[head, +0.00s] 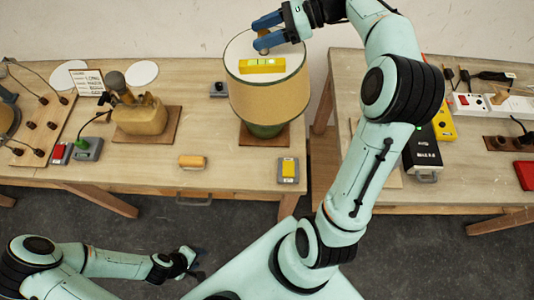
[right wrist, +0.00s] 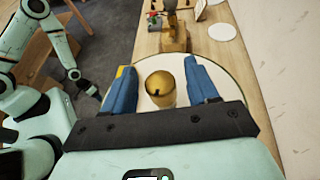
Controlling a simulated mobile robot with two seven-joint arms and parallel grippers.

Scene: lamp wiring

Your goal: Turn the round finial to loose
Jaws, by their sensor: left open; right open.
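The round brass finial (right wrist: 160,88) stands on the white top of the lamp shade (head: 265,102). In the right wrist view it sits between the two blue fingers of my right gripper (right wrist: 164,88), with a gap on each side. In the head view my right gripper (head: 262,32) is open over the shade's top, its fingers hiding most of the finial. The tan drum shade sits on a green base (head: 265,130). My left gripper (head: 188,262) is open and empty, low in front of the table and far from the lamp.
A yellow level (head: 262,66) lies on the shade's top, in front of the finial. A tan lamp base (head: 140,113) stands left on a wooden board. A tan block (head: 192,161) and a grey-yellow box (head: 288,170) lie near the front edge. A power strip (head: 500,105) is at right.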

